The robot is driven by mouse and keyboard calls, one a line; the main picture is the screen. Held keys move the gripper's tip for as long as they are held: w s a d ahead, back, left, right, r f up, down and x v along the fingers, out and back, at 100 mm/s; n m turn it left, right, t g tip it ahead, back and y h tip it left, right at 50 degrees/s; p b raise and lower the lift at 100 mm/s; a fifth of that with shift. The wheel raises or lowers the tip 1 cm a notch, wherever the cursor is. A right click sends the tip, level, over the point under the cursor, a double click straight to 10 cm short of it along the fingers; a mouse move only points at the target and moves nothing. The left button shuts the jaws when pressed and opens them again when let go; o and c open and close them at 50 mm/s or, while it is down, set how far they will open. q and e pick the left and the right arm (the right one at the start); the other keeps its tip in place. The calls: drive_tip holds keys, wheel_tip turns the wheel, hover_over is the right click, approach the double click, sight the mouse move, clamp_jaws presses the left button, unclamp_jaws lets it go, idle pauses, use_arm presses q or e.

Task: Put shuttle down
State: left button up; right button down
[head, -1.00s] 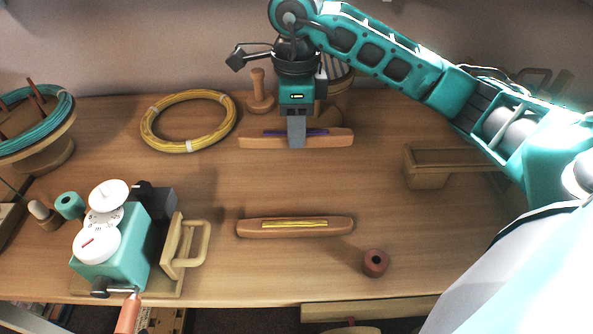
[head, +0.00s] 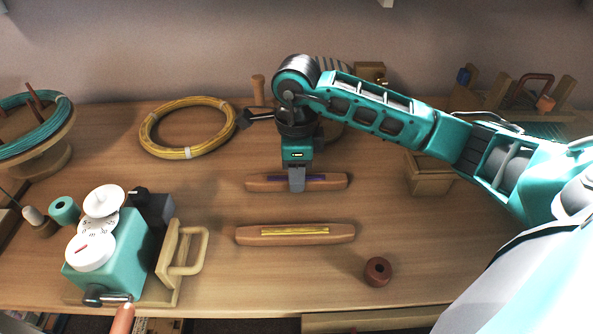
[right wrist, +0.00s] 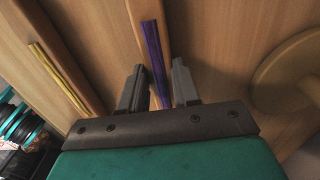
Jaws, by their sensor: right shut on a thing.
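A wooden shuttle with purple thread (head: 335,181) is in the head view, level and lying crosswise. My right gripper (head: 297,184) is shut on its middle from above. In the right wrist view, the purple thread (right wrist: 152,50) runs between the two fingers (right wrist: 156,88). I cannot tell whether the shuttle touches the table. A second wooden shuttle with yellow thread (head: 295,232) lies on the table in front of it, roughly parallel and apart. My left gripper is not in view.
A yellow coil (head: 187,152) lies at the back left. A teal winder (head: 110,240) with a crank stands at the front left. A brown spool (head: 377,271) is at the front right. A wooden box (head: 428,178) stands right of the held shuttle.

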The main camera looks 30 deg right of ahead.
drive_tip(key=shift+f, duration=0.25)
drive_tip(key=c, duration=0.8)
unclamp_jaws()
drive_tip(key=shift+r, duration=0.1)
drive_tip(key=shift+r, duration=0.25)
wheel_tip(320, 180, up, 12)
drive_tip(key=p, duration=0.2)
drive_tip(key=shift+s+f, duration=0.1)
drive_tip(key=shift+f, duration=0.05)
